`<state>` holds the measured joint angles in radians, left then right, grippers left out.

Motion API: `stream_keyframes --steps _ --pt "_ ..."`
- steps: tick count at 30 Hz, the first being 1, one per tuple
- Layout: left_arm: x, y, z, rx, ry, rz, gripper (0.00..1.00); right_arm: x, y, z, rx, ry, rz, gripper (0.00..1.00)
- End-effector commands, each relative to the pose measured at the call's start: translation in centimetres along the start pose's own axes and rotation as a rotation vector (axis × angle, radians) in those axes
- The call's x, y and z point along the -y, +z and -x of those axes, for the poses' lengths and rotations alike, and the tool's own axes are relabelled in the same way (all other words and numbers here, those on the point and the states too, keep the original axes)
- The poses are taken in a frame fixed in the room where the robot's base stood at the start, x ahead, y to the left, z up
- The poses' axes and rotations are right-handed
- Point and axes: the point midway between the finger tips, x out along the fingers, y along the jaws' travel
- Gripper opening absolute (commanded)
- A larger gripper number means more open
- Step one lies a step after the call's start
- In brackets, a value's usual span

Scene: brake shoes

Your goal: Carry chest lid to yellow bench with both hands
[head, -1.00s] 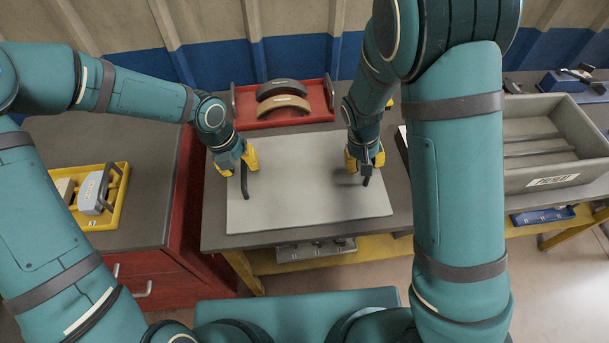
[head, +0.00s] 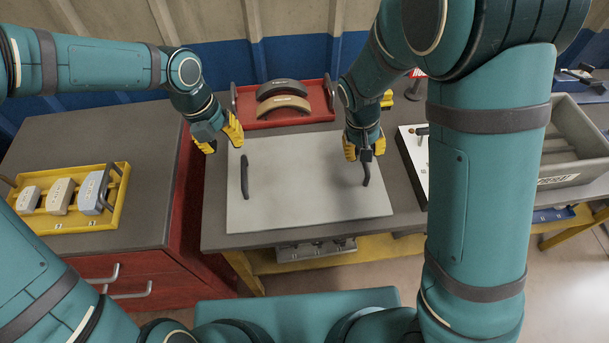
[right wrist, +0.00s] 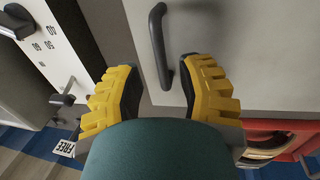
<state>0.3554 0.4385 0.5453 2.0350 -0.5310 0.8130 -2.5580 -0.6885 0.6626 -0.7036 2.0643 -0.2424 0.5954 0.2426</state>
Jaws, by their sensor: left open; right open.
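The chest lid (head: 305,190) is a flat light-grey panel with two black bar handles. It lies flat on the grey top of the yellow-framed bench (head: 215,232). My left gripper (head: 221,142) is open and empty, apart from the left handle (head: 244,176), up and left of it near the lid's far left corner. My right gripper (head: 364,150) is open by the far end of the right handle (head: 367,174). In the right wrist view, the handle (right wrist: 159,45) lies ahead of the open fingers (right wrist: 160,85), its near end close to the right finger.
A red tray (head: 300,117) with two curved brake shoes stands behind the lid. A yellow tray (head: 120,205) with several shoes sits on the red cabinet at left. A white panel (head: 412,160) lies right of the lid, beside a grey bin (head: 590,172).

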Motion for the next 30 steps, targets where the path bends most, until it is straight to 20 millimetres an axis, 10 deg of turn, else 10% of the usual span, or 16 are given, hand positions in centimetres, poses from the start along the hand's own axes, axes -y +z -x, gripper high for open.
stream_keyframes --steps 12,30 --pt "0.0 0.0 0.0 0.000 0.000 0.000 0.38 0.0 0.0 6.3 -0.001 0.000 -0.001 0.37" --pt "0.0 0.0 0.0 0.000 0.000 0.000 0.38 0.0 0.0 6.6 0.000 0.001 -0.001 0.37"
